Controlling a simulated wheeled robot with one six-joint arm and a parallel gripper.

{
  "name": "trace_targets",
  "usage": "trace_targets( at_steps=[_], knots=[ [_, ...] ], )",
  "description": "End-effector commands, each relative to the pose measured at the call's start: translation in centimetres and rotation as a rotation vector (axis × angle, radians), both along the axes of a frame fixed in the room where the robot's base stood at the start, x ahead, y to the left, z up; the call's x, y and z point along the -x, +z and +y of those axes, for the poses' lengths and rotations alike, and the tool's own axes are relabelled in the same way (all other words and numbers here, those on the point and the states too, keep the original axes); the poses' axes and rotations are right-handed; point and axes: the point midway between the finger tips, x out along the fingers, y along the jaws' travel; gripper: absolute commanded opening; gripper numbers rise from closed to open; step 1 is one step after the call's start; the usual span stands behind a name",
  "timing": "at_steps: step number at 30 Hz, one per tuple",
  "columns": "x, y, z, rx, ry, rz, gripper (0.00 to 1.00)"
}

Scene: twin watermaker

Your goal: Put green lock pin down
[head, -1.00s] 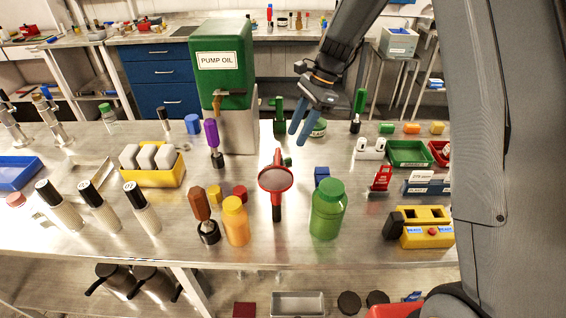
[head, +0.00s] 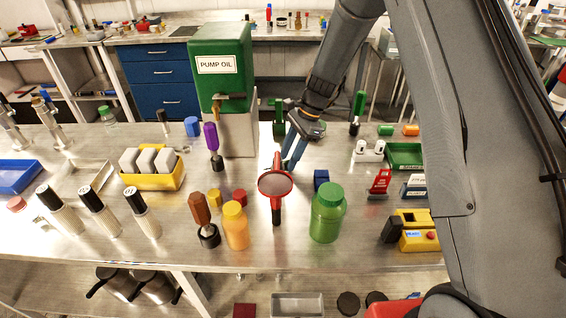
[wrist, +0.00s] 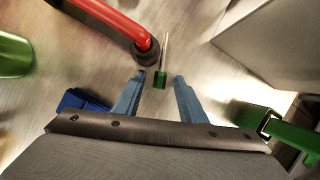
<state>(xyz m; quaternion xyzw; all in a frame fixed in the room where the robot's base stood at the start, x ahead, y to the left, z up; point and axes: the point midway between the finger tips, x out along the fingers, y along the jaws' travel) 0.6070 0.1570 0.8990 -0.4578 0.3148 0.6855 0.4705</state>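The green lock pin (wrist: 160,79) shows in the wrist view as a small green block with a thin metal shaft, low over or on the metal bench; I cannot tell its exact height. It sits between the tips of my gripper's (wrist: 160,77) two blue fingers, with a gap on each side. The fingers are apart and do not press on it. The pin is hidden there.
The red arm of the magnifier (wrist: 128,26) is close to the left fingertip. A blue block (head: 321,177) and green bottle (head: 327,213) stand to the right. The pump oil unit (head: 221,70) is behind left. A green-handled part (wrist: 290,131) is near the right finger.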

Motion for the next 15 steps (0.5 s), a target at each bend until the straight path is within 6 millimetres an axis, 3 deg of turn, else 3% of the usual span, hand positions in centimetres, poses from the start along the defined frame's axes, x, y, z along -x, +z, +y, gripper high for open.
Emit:
trace_targets(
  at_steps=[7, 13, 15],
  knots=[
    [-0.02, -0.12, 0.03, 0.000, 0.000, -0.001, 0.36],
    [-0.01, -0.11, 0.02, 0.000, 0.000, -0.001, 0.02],
    [-0.01, -0.11, 0.02, 0.000, 0.000, -0.001, 0.00]
  ],
)
